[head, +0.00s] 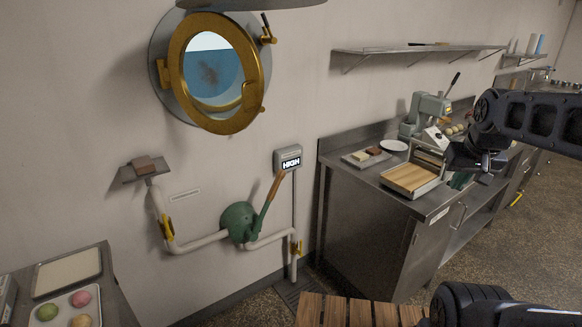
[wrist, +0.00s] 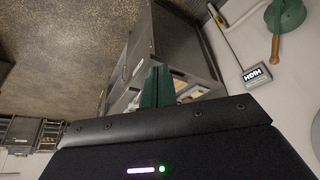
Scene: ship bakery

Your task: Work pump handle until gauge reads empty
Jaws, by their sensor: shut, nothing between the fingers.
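The green pump (head: 239,221) is fixed low on the wall. Its handle (head: 274,188) has a wooden grip and slants up to the right. The gauge (head: 289,160) above it reads HIGH. In the wrist view, the pump (wrist: 288,14), the handle (wrist: 275,48) and the gauge (wrist: 257,74) show at the upper right. My gripper (head: 459,180) is at the right of the head view, in front of the counter and well apart from the handle. Its green fingers (wrist: 155,86) are shut and empty in the wrist view.
A steel counter (head: 360,225) with a press (head: 428,115) and a wooden-topped tray (head: 410,178) stands right of the pump. Pipes with yellow valve levers (head: 167,227) run along the wall. A brass porthole (head: 217,72) is above. A slatted wooden top (head: 345,312) is in front.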

